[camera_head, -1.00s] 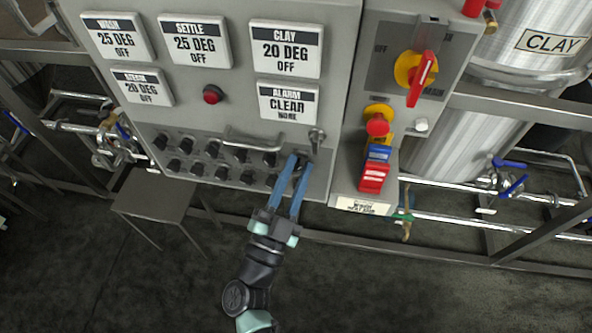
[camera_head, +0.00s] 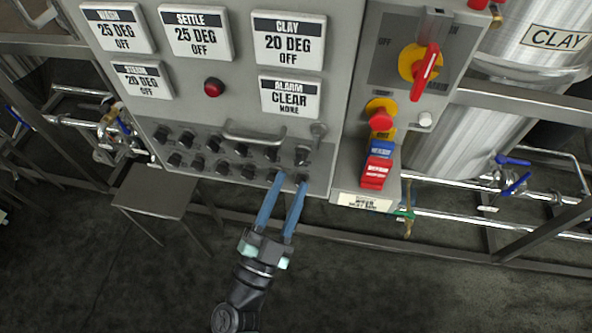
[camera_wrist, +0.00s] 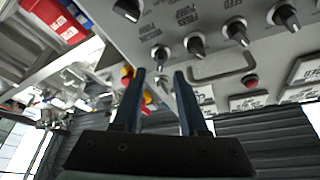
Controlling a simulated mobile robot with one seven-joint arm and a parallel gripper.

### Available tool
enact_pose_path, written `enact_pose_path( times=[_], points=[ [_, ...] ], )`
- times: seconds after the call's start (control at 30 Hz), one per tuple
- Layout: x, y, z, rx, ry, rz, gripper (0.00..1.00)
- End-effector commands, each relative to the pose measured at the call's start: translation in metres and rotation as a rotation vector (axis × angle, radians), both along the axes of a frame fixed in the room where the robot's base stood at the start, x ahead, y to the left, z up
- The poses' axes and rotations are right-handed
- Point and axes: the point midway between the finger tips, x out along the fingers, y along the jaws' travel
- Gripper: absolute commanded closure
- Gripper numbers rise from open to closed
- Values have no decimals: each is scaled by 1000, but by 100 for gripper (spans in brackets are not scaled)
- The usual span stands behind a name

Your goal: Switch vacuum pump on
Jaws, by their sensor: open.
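The grey control panel (camera_head: 345,45) has two rows of black rotary knobs along its lower strip. A knob at the right end of the upper row (camera_head: 302,155) shows just above my gripper (camera_head: 290,178). My gripper's blue fingers are apart, with their tips in front of the lower row's right end. In the wrist view the fingers (camera_wrist: 159,75) are spread with no knob clasped; several knobs, such as one beside the tips (camera_wrist: 159,55), appear above them. Some upside-down labels there seem to read "PUMP"; I cannot tell which knob is the vacuum pump's.
A red rotary switch (camera_head: 425,72), a red button (camera_head: 380,121) and blue and red blocks (camera_head: 376,172) are on the right. A small table (camera_head: 152,192) stands lower left.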

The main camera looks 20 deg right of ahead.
Motion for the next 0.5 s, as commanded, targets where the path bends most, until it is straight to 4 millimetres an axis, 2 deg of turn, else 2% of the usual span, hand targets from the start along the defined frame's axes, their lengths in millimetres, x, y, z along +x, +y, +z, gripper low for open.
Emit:
enact_pose_path(
  times=[0.03,0.23,0.5],
  points=[
    [-8,10,-7,2,3,4,57],
    [-36,37,-20,2,2,3,57],
    [-54,56,-27,1,-2,1,57]
  ],
)
